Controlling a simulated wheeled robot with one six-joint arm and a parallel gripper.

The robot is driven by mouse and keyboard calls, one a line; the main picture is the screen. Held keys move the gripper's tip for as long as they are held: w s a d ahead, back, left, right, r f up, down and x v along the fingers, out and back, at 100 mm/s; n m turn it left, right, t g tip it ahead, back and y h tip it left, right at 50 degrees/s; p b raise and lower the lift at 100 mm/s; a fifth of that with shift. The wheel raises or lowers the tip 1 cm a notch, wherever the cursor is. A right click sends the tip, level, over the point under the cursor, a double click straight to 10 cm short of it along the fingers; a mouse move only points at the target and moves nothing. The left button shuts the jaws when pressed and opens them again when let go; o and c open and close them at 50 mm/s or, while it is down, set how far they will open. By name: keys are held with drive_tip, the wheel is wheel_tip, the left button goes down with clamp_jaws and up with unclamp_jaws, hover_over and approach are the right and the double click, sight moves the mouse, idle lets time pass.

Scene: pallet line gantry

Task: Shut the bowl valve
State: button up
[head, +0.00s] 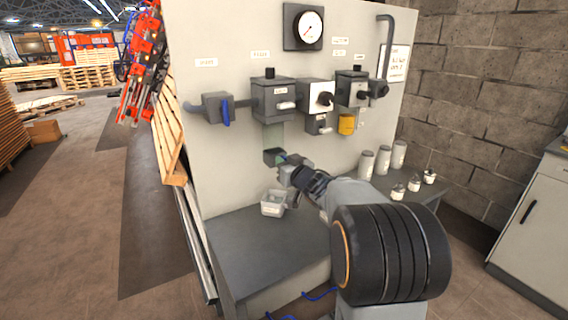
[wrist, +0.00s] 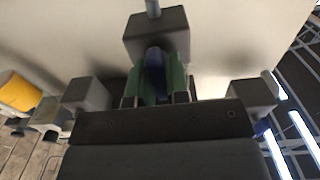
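The bowl valve is a small grey block (head: 274,157) on the panel below the filter unit's greenish bowl (head: 273,133). In the wrist view the valve body (wrist: 156,34) is at the top middle, with a pipe above it. Its blue handle (wrist: 155,66) points out from the body toward my wrist camera. My gripper (head: 287,162) is at the valve in the head view. In the wrist view the green pads of my gripper (wrist: 156,88) lie against both sides of the blue handle with no clear gap. The handle is largely hidden in the head view.
Another valve with a blue lever (head: 226,110) is at the panel's left. A gauge (head: 304,27), a black knob (head: 325,98) and a yellow bowl (head: 346,124) are on the panel. A white container (head: 273,203) stands on the bench below. Several bottles and jars stand at right. The bench's front left is clear.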

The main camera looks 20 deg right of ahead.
clamp_jaws()
drive_tip(key=shift+f+n+b, duration=0.1)
drive_tip(key=shift+n+b, duration=0.2)
drive_tip(key=shift+f+n+b, duration=0.1)
drive_tip(key=shift+n+b, duration=0.7)
drive_tip(key=shift+n, duration=0.3)
drive_tip(key=n+b, duration=0.3)
drive_tip(key=n, duration=0.2)
drive_tip(key=shift+a+n, duration=0.15)
drive_tip(key=shift+n, duration=0.15)
drive_tip(key=n+b, duration=0.3)
drive_tip(key=n, duration=0.2)
drive_tip(key=shift+a+f, duration=0.1)
drive_tip(key=shift+f, duration=0.05)
drive_tip(key=shift+n+b, duration=1.3)
drive_tip(key=shift+n, duration=1.1)
drive_tip(key=o, duration=0.5)
unclamp_jaws()
